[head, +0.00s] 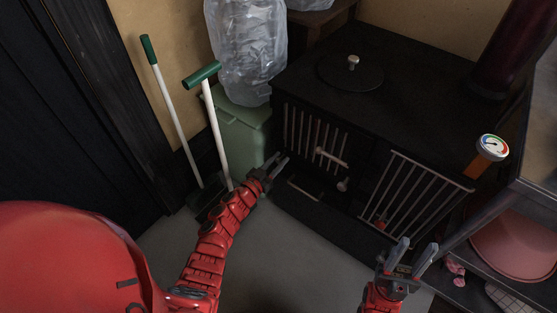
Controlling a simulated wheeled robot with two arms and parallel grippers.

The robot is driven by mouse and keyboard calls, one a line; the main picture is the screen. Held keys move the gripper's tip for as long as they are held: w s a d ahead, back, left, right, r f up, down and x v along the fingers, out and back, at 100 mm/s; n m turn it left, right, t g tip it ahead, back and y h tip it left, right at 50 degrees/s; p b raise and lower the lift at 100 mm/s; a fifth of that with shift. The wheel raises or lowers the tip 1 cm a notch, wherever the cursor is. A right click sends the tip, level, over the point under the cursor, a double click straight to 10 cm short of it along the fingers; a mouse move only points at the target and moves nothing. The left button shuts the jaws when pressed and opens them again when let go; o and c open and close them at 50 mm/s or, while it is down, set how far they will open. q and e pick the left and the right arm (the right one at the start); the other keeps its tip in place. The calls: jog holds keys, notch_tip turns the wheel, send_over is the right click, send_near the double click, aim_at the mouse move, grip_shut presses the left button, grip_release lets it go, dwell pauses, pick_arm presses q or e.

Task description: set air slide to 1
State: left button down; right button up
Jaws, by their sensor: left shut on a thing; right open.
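The black stove (425,75) stands at the right, its front facing me. On its front is a barred opening (300,132) with a pale handle (331,158) across it. A small round pale knob (342,185) sits below the handle, and a thin pale bar (305,190) lies low on the left. I cannot tell for sure which part is the air slide, and no number marks are readable. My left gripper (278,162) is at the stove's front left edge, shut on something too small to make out. My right gripper (412,256) is open and empty, in front of the stove's right side.
A second barred panel (412,190) is at right on the stove front. A gauge (492,147) stands near its right corner. A green bin (240,135) with a clear plastic bag (245,45) and two green-handled tools (214,125) stand left. A pink bowl (515,245) sits lower right. Grey floor (290,255) is clear between my arms.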

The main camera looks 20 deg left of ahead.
aim_at(295, 159)
dwell(0.7)
pick_arm(q)
jog(key=d, duration=0.1)
jog(key=s+d+p, duration=0.1)
jog(key=d, duration=0.1)
jog(key=shift+s+d+r, duration=0.1)
jog(key=shift+d+r, duration=0.05)
jog(key=shift+d, duration=0.25)
jog(key=c, duration=0.6)
grip_release()
jog(key=shift+s+a+p, duration=0.2)
jog(key=shift+s+p, duration=0.2)
jog(key=shift+s, duration=0.15)
jog(key=p+v, duration=0.3)
jog(key=v, duration=1.3)
jog(key=shift+s, duration=0.25)
